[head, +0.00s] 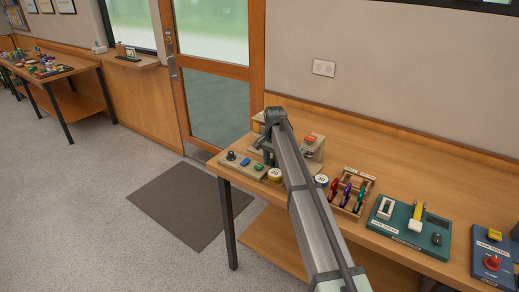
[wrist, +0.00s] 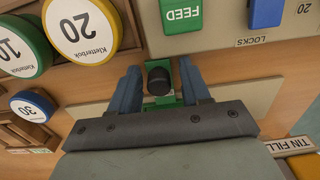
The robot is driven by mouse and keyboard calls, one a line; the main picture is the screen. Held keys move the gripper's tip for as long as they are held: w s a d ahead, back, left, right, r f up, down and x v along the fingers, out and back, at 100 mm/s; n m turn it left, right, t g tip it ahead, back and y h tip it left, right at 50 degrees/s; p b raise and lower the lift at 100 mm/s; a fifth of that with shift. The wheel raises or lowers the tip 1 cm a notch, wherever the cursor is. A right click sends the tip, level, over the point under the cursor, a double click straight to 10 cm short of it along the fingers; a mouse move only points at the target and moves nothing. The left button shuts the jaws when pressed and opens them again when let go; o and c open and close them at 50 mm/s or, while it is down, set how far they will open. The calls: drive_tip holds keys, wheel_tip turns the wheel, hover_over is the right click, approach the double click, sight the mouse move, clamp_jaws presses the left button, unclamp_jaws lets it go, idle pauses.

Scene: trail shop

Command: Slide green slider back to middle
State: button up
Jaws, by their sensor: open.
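In the wrist view a green piece with a round black knob (wrist: 159,82) sits between my fingers; it looks like the green slider. It stands in a pale panel behind the green FEED block. My gripper (wrist: 160,73) is open, with one blue-grey finger on each side of the knob. I cannot tell whether either finger touches it. The gripper body covers the lower part of the green piece. In the head view my gripper (head: 266,155) is over the left part of the bench, and my arm hides much of that spot.
The green FEED block (wrist: 181,15) and blue LOCKS block (wrist: 266,12) are close by. Round number tins, yellow 20 (wrist: 82,27) and blue 30 (wrist: 32,107), lie left in the wrist view. A screwdriver rack (head: 351,190) and teal panel (head: 409,226) stand farther right on the bench.

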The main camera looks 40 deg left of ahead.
drive_tip(key=shift+r, duration=0.15)
drive_tip(key=shift+r, duration=3.35)
drive_tip(key=shift+s, duration=0.1)
